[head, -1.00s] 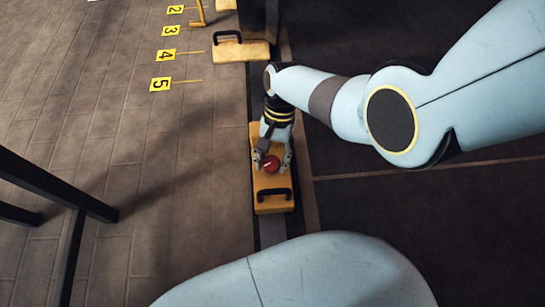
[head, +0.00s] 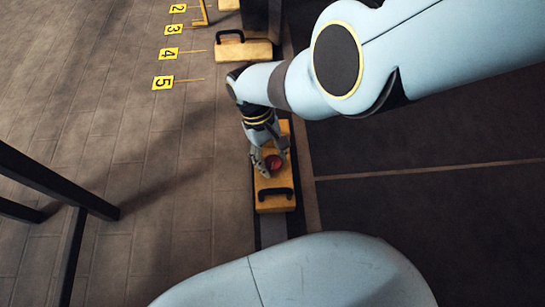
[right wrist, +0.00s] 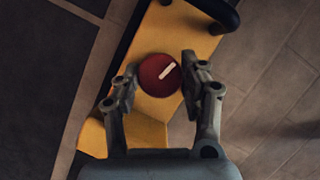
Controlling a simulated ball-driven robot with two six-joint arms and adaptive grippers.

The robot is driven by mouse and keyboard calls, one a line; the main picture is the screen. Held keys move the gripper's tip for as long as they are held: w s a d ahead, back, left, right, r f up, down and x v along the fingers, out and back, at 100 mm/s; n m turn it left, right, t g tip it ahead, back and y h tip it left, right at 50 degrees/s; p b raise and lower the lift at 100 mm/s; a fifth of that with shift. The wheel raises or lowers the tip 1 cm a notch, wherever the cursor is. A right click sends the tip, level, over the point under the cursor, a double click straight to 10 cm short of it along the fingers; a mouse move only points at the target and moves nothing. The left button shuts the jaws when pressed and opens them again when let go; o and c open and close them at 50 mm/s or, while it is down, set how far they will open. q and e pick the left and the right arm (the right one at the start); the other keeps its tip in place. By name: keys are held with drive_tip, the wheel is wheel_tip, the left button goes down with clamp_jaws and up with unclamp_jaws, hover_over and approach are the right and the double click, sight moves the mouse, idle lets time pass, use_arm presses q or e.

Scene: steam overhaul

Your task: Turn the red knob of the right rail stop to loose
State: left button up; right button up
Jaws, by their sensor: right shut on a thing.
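The right rail stop (head: 274,191) is a yellow block with a black handle, sitting on the rail strip. Its red knob (head: 274,162) is round and carries a white pointer mark. In the right wrist view the knob (right wrist: 158,76) lies between my fingers, and its white mark points to the upper right. My right gripper (head: 272,160) is shut on the knob from above, with one finger on each side. The finger contact is partly hidden in the head view. My left gripper is not in view.
Another yellow block with a black handle (head: 243,50) stands farther along the rail. Yellow number signs (head: 163,82) stand on the tiled floor at left. A black frame (head: 60,185) is at the left edge. Dark floor lies right of the rail.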

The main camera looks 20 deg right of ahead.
drive_tip(key=shift+a+n, duration=0.1)
drive_tip(key=shift+n, duration=0.5)
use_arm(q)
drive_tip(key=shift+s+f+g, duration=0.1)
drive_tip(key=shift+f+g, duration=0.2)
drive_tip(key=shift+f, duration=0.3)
use_arm(e)
drive_tip(key=shift+n+t+h, duration=0.3)
drive_tip(key=shift+n+h, duration=0.2)
drive_tip(key=shift+n, duration=0.3)
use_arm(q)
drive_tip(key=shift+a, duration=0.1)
use_arm(e)
drive_tip(key=o, duration=1.2)
drive_tip(key=shift+c, duration=0.2)
